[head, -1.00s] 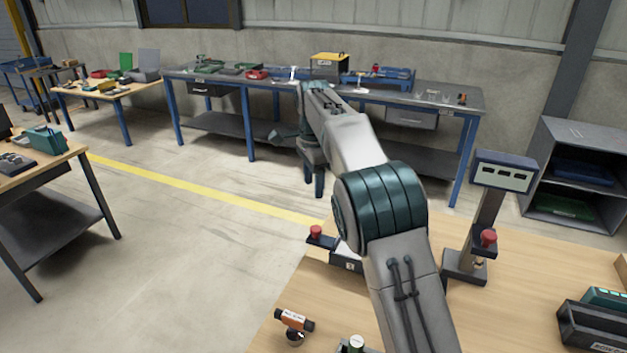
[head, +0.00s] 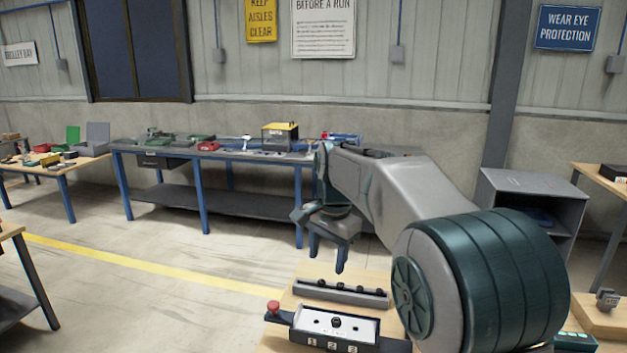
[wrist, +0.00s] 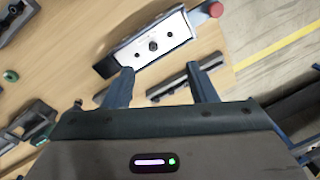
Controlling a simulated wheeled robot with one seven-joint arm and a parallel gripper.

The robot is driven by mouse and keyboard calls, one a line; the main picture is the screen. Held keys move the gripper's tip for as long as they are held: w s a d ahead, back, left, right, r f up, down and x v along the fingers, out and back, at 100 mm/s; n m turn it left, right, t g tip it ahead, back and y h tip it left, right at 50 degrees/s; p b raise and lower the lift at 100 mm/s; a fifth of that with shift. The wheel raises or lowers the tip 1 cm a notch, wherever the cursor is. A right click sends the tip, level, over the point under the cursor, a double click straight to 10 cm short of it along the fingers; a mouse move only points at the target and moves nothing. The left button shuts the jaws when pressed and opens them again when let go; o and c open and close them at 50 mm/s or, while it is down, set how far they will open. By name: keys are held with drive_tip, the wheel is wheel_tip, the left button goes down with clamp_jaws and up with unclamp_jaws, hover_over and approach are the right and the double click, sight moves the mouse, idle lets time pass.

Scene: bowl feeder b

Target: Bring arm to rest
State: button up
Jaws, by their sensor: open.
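My arm reaches from the lower right of the head view, bent over the wooden bench (head: 275,345). My gripper (head: 326,259) hangs at its end with the fingers pointing down, apart and empty. In the wrist view the two blue-grey fingers (wrist: 162,77) stand apart with nothing between them. Below them on the bench are a light panel box (head: 318,322) with numbered labels and a red button, and a dark rail (head: 342,291) with several black knobs. The rail also shows between and beyond the fingers in the wrist view (wrist: 168,84). The gripper appears above the bench, touching nothing.
A blue-legged workbench (head: 205,152) with a yellow-topped box (head: 280,136) stands along the back wall. A grey shelf cabinet (head: 520,205) stands at right. Another table (head: 60,168) is at far left. The floor with its yellow line (head: 130,262) is clear.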

drive_tip(key=s+d+f+n, duration=0.2)
drive_tip(key=s+d, duration=0.2)
drive_tip(key=s, duration=0.4)
drive_tip(key=s+d+f+n+t, duration=0.1)
drive_tip(key=s+d+f+n, duration=0.2)
drive_tip(key=s, duration=0.6)
drive_tip(key=s+d+f+n+t, duration=0.1)
drive_tip(key=s+d+f+n, duration=0.2)
drive_tip(key=s, duration=0.6)
drive_tip(key=shift+s+d+h, duration=0.2)
drive_tip(key=shift+d+h, duration=0.2)
drive_tip(key=shift+d, duration=0.85)
